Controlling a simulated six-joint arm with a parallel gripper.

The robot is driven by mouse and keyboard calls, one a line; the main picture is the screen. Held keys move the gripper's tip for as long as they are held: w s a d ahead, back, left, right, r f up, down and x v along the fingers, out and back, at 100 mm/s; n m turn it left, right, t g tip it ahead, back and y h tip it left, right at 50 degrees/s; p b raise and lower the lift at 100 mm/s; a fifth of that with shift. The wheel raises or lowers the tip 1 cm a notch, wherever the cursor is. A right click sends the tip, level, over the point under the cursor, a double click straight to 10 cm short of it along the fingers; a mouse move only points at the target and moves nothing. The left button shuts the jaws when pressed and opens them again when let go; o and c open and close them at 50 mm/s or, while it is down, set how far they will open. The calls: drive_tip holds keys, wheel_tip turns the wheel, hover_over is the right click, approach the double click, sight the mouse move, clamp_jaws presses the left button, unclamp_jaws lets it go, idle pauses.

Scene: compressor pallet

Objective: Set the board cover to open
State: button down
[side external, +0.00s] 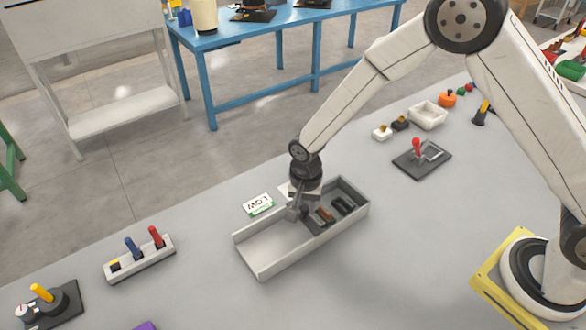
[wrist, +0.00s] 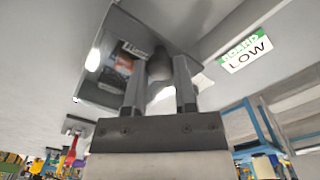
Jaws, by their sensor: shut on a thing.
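A long grey box (side external: 262,276) lies on the table. A light flat panel, which looks like the board cover (side external: 268,245), fills its left part. The right part is uncovered and shows dark and brown parts (side external: 325,213) inside. My gripper (side external: 297,211) is down at the middle of the box, near the panel's right end. In the wrist view my gripper (wrist: 158,75) is shut on a dark rounded knob (wrist: 160,66), apparently the cover's handle. The fingers hide much of the knob, and its joint with the panel cannot be seen.
A sign reading LOW (side external: 258,204) lies behind the box. A switch block (side external: 140,260) with blue and red levers and a yellow-handled device (side external: 48,304) stand to the left. A red-knobbed lever plate (side external: 422,158) and a white tray (side external: 428,115) are at the right.

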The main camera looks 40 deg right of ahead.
drive_tip(key=shift+a, duration=0.1)
idle(0.3)
drive_tip(key=a, duration=1.5)
drive_tip(key=shift+a, duration=0.25)
drive_tip(key=shift+c, duration=2)
unclamp_jaws()
drive_tip(key=shift+r, duration=0.15)
wheel_tip(320, 180, up, 8)
drive_tip(key=shift+f, duration=0.25)
